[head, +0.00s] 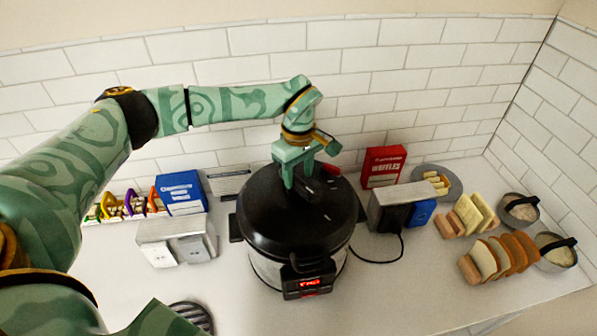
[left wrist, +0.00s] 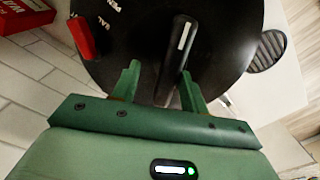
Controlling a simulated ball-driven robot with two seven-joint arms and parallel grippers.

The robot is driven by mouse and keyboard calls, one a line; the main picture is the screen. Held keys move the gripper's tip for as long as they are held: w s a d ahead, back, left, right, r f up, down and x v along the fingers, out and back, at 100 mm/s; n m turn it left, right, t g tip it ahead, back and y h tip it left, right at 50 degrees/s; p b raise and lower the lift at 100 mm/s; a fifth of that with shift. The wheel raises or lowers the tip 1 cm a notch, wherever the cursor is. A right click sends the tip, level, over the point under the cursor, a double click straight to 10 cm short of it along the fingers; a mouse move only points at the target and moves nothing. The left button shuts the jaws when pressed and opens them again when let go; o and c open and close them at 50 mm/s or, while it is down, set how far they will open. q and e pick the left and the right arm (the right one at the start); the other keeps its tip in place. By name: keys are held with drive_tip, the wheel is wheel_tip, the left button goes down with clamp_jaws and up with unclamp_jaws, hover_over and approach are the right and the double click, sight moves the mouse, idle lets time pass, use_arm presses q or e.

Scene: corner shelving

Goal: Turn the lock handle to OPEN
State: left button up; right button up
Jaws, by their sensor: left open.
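A black pressure cooker (head: 270,225) with a round dark lid stands on the counter. A black bar handle (left wrist: 178,55) with a white stripe lies across the lid in the left wrist view. A red handle (left wrist: 82,38) sits near the lid's edge, beside partly readable white lettering. It also shows in the head view (head: 332,169). My left gripper (head: 303,182) is over the lid, fingers pointing down. It is open, and in the left wrist view (left wrist: 158,88) the bar handle's near end appears between its fingers. I cannot tell whether they touch it. My right gripper is out of view.
A toaster (head: 390,205) and a red waffle box (head: 383,166) stand right of the cooker. A blue box (head: 181,193) and a white appliance (head: 177,240) stand left. Bread slices (head: 500,258) and pots are farther right. The front counter is mostly clear.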

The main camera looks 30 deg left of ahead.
use_arm(q)
drive_tip(key=shift+s+a+f, duration=0.1)
drive_tip(key=shift+s+f, duration=0.15)
drive_tip(key=shift+s, duration=0.45)
drive_tip(key=shift+w+f, duration=0.1)
drive_tip(key=shift+w, duration=0.05)
drive_tip(key=shift+c, duration=0.3)
drive_tip(key=shift+w, duration=0.1)
drive_tip(key=c, duration=0.5)
clamp_jaws()
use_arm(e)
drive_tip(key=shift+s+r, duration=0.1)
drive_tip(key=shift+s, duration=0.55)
